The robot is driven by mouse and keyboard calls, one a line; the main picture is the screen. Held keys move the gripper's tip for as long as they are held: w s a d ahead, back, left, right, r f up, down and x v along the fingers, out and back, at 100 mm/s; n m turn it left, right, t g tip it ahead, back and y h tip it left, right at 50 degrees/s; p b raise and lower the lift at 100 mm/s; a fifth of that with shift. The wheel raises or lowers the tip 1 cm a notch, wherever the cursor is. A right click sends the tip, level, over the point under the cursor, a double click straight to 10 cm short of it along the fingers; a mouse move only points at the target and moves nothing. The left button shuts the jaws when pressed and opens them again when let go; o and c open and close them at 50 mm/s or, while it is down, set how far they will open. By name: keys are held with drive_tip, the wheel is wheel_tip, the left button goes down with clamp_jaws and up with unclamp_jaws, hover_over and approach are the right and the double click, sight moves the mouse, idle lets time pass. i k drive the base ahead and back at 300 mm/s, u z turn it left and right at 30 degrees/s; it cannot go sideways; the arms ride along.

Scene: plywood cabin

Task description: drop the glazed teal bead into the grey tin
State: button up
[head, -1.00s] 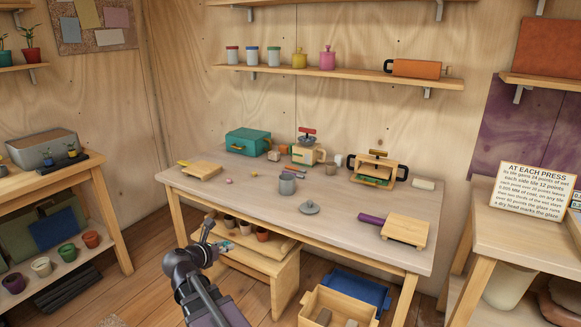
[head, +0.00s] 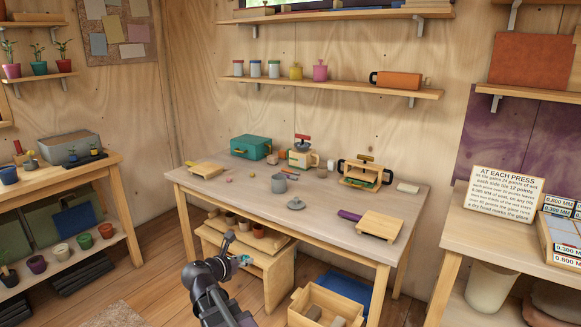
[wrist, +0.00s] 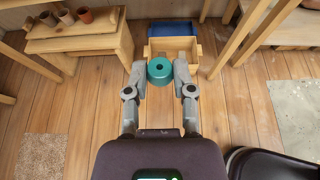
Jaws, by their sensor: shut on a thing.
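The glazed teal bead (wrist: 160,70) is held between the two fingertips of my gripper (wrist: 160,77) in the wrist view, its dark hole showing. My gripper is shut on it, above the plank floor. In the head view my gripper (head: 240,260) is low, in front of the table, with a small bit of teal at its tip. The grey tin (head: 278,184) stands upright and appears open near the middle of the tabletop, above and beyond my gripper. A grey lid (head: 293,207) lies on the table to the right of the tin. The tin's inside is not clear.
The worktable (head: 235,196) also holds a teal case (head: 251,147), a press (head: 361,173) and a wooden board with a purple handle (head: 381,225). A low bench with pots (head: 268,260) and a wooden crate (head: 330,305) are below the table's front edge.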

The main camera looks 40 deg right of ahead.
sight(283, 186)
drive_tip(key=u, duration=0.2)
drive_tip(key=k, duration=0.2)
drive_tip(key=z, duration=0.8)
drive_tip(key=i, duration=1.05)
drive_tip(key=z, duration=0.05)
